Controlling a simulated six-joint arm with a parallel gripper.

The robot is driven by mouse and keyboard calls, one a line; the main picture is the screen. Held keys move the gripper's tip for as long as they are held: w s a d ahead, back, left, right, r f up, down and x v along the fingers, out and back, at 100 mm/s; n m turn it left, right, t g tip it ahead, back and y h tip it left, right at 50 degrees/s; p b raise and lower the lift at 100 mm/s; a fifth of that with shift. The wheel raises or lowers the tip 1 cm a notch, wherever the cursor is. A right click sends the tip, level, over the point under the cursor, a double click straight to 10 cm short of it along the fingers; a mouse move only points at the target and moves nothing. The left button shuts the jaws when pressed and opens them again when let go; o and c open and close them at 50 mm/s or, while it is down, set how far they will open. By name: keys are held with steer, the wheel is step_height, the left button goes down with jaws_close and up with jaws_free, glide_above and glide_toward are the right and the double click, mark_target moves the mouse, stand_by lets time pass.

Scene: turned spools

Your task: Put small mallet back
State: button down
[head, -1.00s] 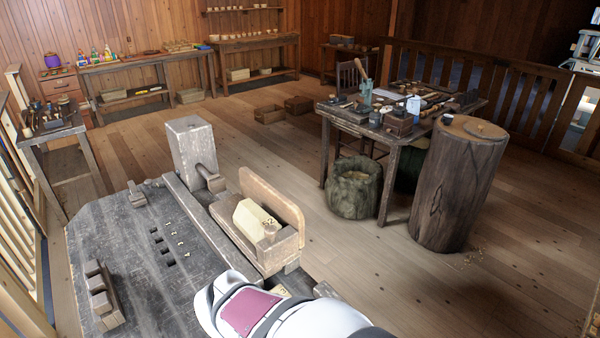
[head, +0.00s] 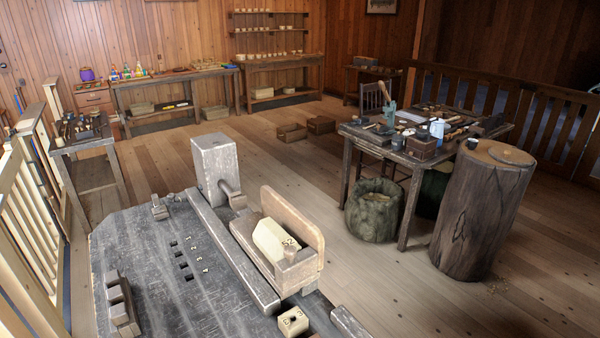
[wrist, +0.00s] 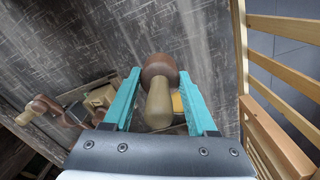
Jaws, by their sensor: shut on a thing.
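In the wrist view the small mallet (wrist: 159,92) is between the two teal fingers of my gripper (wrist: 158,84). It has a rounded dark reddish-brown end and a paler handle-like part pointing towards the camera. My gripper is shut on it. The grey, scratched workbench surface (wrist: 95,40) lies beyond the fingers. My gripper and the held mallet do not show in the head view.
A pale block (head: 268,238) sits in a wooden holder on the bench. A stepped wooden rack (head: 122,308) is at the front left, and a pale block with a hole (head: 293,321) at the front edge. Light wooden rails (wrist: 285,75) stand on the wrist view's right.

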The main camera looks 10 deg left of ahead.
steer(key=f, duration=0.4)
steer(key=shift+s+a+f, duration=0.15)
steer(key=shift+a, duration=0.05)
steer(key=shift+f, duration=0.15)
steer(key=shift+c, duration=1)
jaws_free()
step_height(320, 180, up, 12)
steer(key=shift+r, duration=0.15)
steer(key=w+d+r+m+y, duration=0.1)
steer(key=d+r+m, duration=0.2)
steer(key=d, duration=0.8)
steer(key=w+d+r+m+y, duration=0.1)
steer(key=d+r+m, duration=0.3)
steer(key=d, duration=0.7)
steer(key=shift+w+d+m, duration=0.25)
steer(key=shift+w+m, duration=0.4)
steer(key=shift+m, duration=0.45)
